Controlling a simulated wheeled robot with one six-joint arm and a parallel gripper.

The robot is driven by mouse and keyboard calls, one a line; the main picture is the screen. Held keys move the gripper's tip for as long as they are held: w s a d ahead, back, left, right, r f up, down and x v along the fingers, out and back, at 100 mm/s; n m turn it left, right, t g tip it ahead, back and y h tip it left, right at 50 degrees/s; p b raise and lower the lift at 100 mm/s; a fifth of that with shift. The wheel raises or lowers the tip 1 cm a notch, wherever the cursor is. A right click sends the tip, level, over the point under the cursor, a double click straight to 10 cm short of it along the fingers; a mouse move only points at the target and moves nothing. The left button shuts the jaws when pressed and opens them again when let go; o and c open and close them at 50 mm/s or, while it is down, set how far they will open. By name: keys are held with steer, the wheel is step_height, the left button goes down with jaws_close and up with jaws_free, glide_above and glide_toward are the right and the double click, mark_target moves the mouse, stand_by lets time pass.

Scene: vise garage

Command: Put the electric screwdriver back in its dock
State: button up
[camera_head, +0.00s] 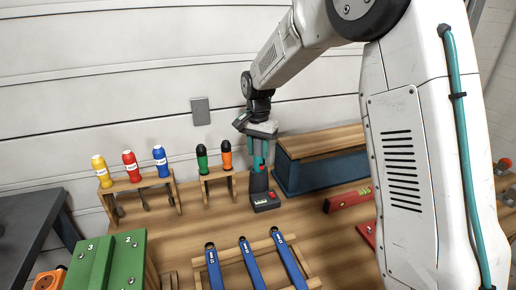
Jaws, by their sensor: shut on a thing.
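My gripper (259,152) points down over the back of the wooden bench, between the small screwdriver rack and the blue box. No separate dock can be made out. The fingertips are small and partly merge with the tool.
Left of my gripper stand a rack (217,175) with green and orange screwdrivers and a larger rack (140,184) with yellow, red and blue ones. A blue box with wooden top (320,168) is close right.

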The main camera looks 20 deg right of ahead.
steer(key=shift+f, duration=0.2)
stand_by(0.3)
steer(key=o, duration=1.4)
steer(key=shift+r, duration=3.55)
